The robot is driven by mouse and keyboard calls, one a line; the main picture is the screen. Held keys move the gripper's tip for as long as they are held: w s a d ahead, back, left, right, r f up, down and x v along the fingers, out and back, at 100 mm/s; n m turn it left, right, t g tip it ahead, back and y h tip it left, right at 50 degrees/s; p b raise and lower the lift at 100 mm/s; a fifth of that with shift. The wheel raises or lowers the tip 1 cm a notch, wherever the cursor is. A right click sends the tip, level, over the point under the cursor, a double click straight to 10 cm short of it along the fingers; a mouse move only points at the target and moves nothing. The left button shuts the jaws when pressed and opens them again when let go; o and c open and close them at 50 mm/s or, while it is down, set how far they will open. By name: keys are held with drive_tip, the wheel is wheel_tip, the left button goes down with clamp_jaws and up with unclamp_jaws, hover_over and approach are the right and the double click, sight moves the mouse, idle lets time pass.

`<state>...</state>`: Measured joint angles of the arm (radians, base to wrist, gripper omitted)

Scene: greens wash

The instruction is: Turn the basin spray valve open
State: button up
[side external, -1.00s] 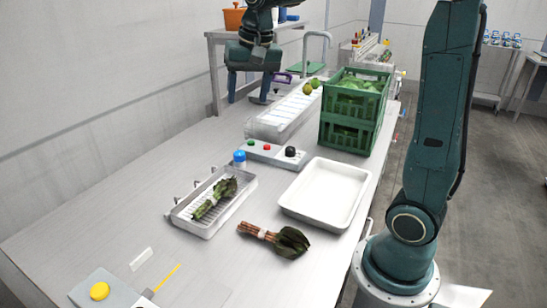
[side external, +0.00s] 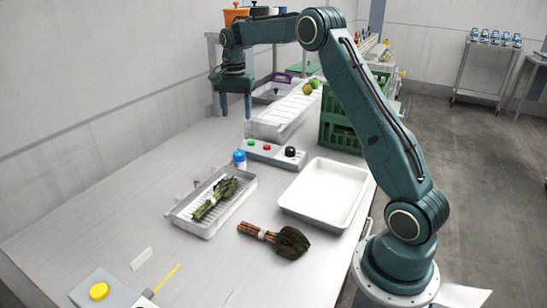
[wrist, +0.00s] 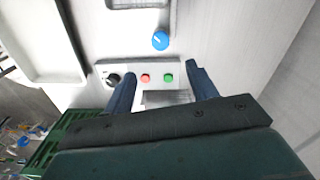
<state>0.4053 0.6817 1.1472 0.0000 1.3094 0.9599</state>
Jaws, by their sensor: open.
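The blue valve knob (side external: 239,157) stands upright between the control box and the small wash basin (side external: 205,233). In the wrist view the knob (wrist: 160,41) has a pale mark on its top, and part of the basin's rim (wrist: 173,18) shows beyond it. A bundle of greens (side external: 222,192) lies on the rack in the basin. My gripper (side external: 235,108) is open and empty, pointing down, above the bench and behind the knob in the side view. In the wrist view the knob lies ahead of the open fingers (wrist: 161,74), not between them.
The control box (side external: 262,150) has green, red and black knobs. A white tray (side external: 290,203), a second greens bundle (side external: 288,241), green crates (side external: 335,132) and a white trough (side external: 262,128) are nearby. The bench's left side is clear.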

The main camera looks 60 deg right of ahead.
sight(239, 153)
drive_tip(key=shift+d+f, duration=0.1)
drive_tip(key=shift+f, duration=0.05)
drive_tip(key=shift+f, duration=0.1)
wheel_tip(239, 153, down, 14)
drive_tip(key=shift+r, duration=0.2)
idle(0.6)
drive_tip(key=c, duration=1)
